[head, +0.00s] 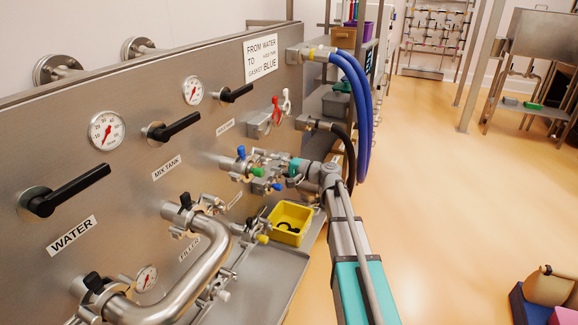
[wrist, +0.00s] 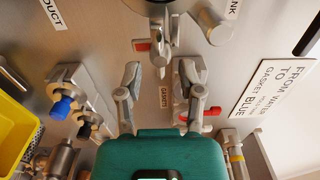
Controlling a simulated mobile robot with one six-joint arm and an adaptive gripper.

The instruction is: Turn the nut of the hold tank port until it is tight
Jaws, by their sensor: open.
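My gripper (wrist: 158,78) is open and empty, its two grey fingers spread in front of the steel panel. In the head view my gripper (head: 286,170) is among the fittings at the panel's right side; small parts overlap there. In the wrist view a steel clamp (wrist: 162,22) on a pipe port shows at the top, cut by the frame edge. Its nut (wrist: 159,60) hangs just beyond and between the fingertips, apart from them as far as I can tell. A label ending in "NK" (wrist: 232,8) is beside this port. How tight the nut is does not show.
A bent pipe (head: 195,268) and blue hoses (head: 358,90) flank the area. The floor (head: 450,190) at right is mostly clear.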

